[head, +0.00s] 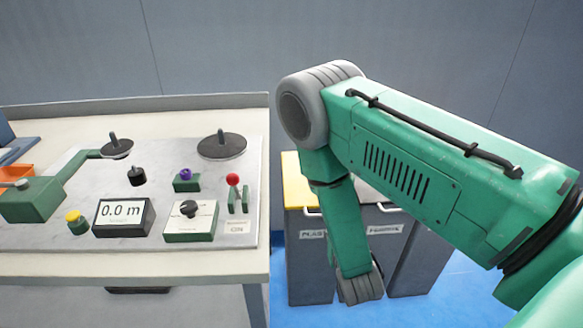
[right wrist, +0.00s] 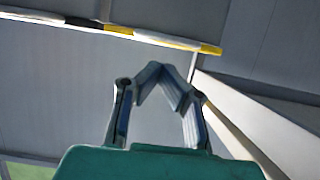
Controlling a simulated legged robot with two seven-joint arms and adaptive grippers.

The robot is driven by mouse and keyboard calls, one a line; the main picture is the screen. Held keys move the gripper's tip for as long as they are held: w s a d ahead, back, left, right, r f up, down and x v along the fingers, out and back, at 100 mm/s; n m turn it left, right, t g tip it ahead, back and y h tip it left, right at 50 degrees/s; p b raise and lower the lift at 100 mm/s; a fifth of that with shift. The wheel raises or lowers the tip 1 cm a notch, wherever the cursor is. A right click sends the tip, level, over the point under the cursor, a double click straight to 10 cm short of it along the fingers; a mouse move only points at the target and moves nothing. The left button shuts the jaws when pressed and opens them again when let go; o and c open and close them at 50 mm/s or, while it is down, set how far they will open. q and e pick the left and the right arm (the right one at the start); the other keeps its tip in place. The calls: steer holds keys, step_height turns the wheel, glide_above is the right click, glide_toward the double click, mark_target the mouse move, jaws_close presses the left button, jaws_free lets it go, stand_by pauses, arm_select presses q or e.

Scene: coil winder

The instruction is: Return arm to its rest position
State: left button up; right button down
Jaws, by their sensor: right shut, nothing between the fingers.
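My green right arm comes in from the right of the head view and bends down in front of the bins, to the right of the bench. Its gripper does not show in the head view. In the right wrist view my right gripper (right wrist: 160,76) is shut, its fingertips meeting with nothing between them. My left arm and gripper are not in view.
The bench (head: 262,268) at left carries the winder panel (head: 155,238), with a display (head: 123,213) reading 0.0 m, a dial box (head: 191,221), a red-knobbed lever (head: 233,181) and a yellow button (head: 74,217). Grey bins (head: 308,270) stand right of it, partly behind my arm.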

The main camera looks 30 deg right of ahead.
steer(key=s+a+f+n+g+y, duration=0.2)
steer(key=s+a+g, duration=0.2)
steer(key=s, duration=0.4)
steer(key=s+a+f+n+g+y, duration=0.2)
steer(key=s+a+f+g, duration=0.1)
steer(key=s, duration=0.5)
steer(key=s+a+f+n+g+y, duration=0.2)
steer(key=s+a+g, duration=0.2)
steer(key=s, duration=0.4)
steer(key=shift+s+a+f+g, duration=0.15)
steer(key=shift+a+f+g, duration=0.15)
steer(key=shift+a, duration=0.15)
